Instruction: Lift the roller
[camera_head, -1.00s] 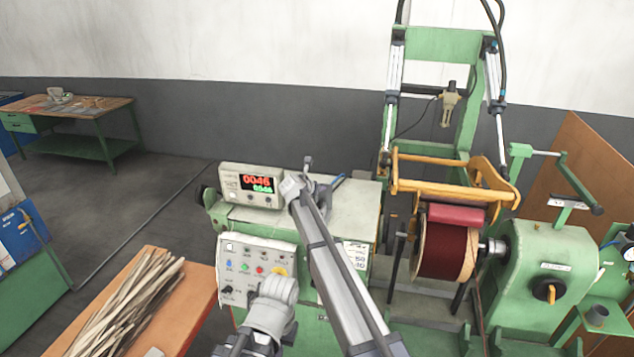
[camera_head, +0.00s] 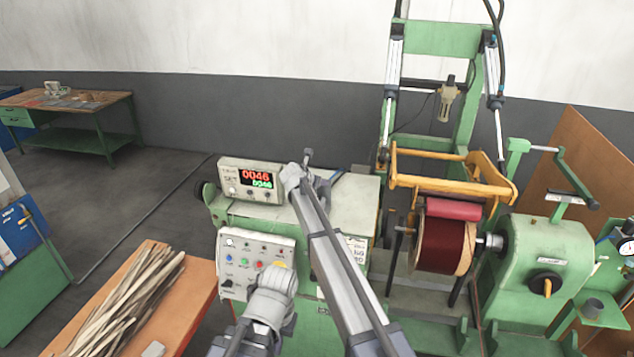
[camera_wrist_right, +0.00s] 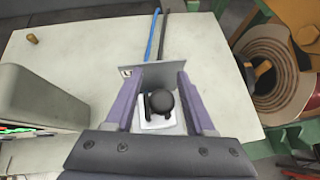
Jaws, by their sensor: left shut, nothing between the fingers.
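The red roller (camera_head: 453,210) lies along the top of the dark red coil (camera_head: 442,246), under the yellow frame (camera_head: 450,185) of the green winding machine. My left gripper (camera_head: 270,283) is in front of the control panel (camera_head: 235,262), and its fingertips are hard to make out. My right gripper (camera_wrist_right: 157,85) is open over the pale machine top, with a black knob (camera_wrist_right: 161,102) on a white base between its fingers. Gaps show on both sides of the knob. In the head view, the right arm hides most of this gripper beside a small upright lever (camera_head: 308,157).
A counter box (camera_head: 250,180) showing 0046 stands on the cabinet left of the right arm. An orange table (camera_head: 190,300) with wooden strips (camera_head: 125,300) is at lower left. A green machine head (camera_head: 545,270) stands right of the coil. Blue and dark rods (camera_wrist_right: 154,35) lie beyond the knob.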

